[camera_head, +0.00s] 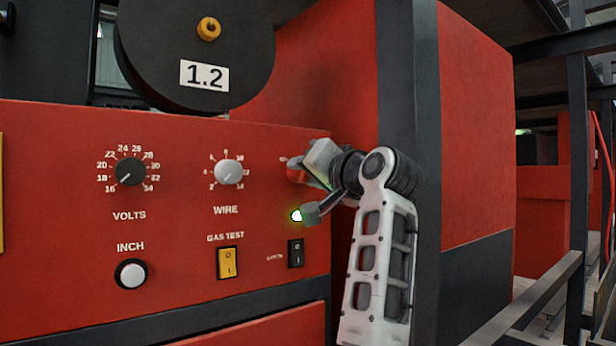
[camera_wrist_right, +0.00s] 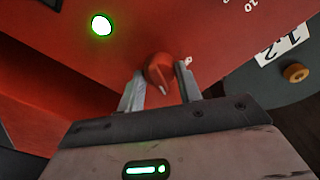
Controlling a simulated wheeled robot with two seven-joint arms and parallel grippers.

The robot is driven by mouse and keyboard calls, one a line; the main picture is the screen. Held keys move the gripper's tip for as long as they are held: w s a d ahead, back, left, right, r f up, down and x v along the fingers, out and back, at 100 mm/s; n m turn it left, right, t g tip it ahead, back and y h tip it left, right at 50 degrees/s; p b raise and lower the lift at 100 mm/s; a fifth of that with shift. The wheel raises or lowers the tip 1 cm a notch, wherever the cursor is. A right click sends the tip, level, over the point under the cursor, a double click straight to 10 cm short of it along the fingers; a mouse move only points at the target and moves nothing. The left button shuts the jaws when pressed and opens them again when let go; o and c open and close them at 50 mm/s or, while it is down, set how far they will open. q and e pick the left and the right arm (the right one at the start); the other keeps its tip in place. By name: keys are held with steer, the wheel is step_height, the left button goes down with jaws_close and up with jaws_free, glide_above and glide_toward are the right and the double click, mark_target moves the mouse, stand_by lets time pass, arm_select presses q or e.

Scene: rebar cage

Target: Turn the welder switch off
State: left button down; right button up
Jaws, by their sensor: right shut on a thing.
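The welder's red front panel (camera_head: 60,200) fills the left and middle of the head view. A red rotary switch knob (camera_head: 296,171) sits at the panel's upper right, partly hidden by my right gripper (camera_head: 312,185). In the right wrist view the red knob (camera_wrist_right: 160,70) shows a pale pointer mark and lies between the fingers of my right gripper (camera_wrist_right: 160,90), which is shut on it. A lamp (camera_head: 297,215) below the knob glows green-white, and it also shows lit in the right wrist view (camera_wrist_right: 101,24). My left gripper is not in view.
The panel also carries a black VOLTS dial (camera_head: 131,171), a grey WIRE dial (camera_head: 229,172), a white INCH button (camera_head: 131,274), a yellow GAS TEST switch (camera_head: 227,263) and a black rocker switch (camera_head: 295,253). A black spool marked 1.2 (camera_head: 195,50) is above. Metal rails (camera_head: 540,300) stand at right.

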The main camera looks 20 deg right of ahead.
arm_select(q)
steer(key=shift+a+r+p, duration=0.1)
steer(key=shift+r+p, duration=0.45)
steer(key=shift+p, duration=0.7)
arm_select(e)
steer(key=n+y, duration=0.1)
steer(key=n, duration=0.6)
steer(key=n+y, duration=0.1)
steer(key=n, duration=0.7)
steer(key=shift+f, duration=0.1)
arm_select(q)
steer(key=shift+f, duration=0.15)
arm_select(e)
steer(key=shift+n, duration=0.3)
steer(key=o, duration=1)
steer(key=shift+d, duration=0.1)
arm_select(q)
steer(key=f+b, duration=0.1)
steer(key=b, duration=0.3)
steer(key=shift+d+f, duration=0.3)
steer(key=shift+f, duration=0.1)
arm_select(e)
steer(key=v, duration=1.6)
steer(key=shift+f, duration=0.15)
